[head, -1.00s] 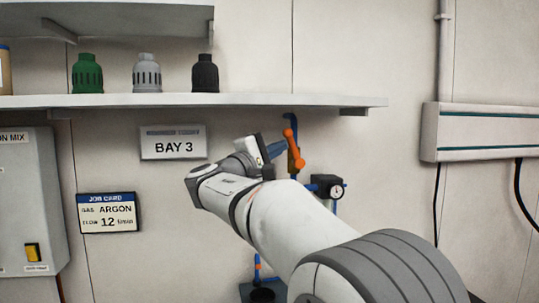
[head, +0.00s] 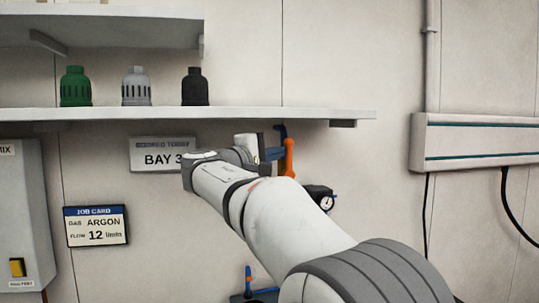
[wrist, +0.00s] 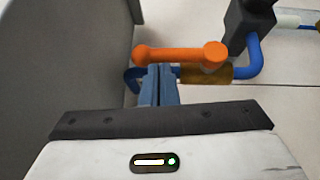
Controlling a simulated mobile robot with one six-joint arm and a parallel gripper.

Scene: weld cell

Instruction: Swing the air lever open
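The air lever is an orange bar with rounded ends, nearly upright in the head view (head: 289,158) and lying across the wrist view (wrist: 178,55). Its right end sits by a brass-coloured valve body (wrist: 208,74) on a blue pipe (wrist: 252,58). The lever is not between the fingers. In the head view my gripper (head: 272,154) is partly hidden by my arm.
A black block (wrist: 248,25) stands on the pipe beyond the lever, and a gauge (head: 325,201) is right of my arm. A shelf (head: 230,113) with three bottle-like caps runs above. The BAY 3 sign (head: 160,155) and job card (head: 96,226) hang left.

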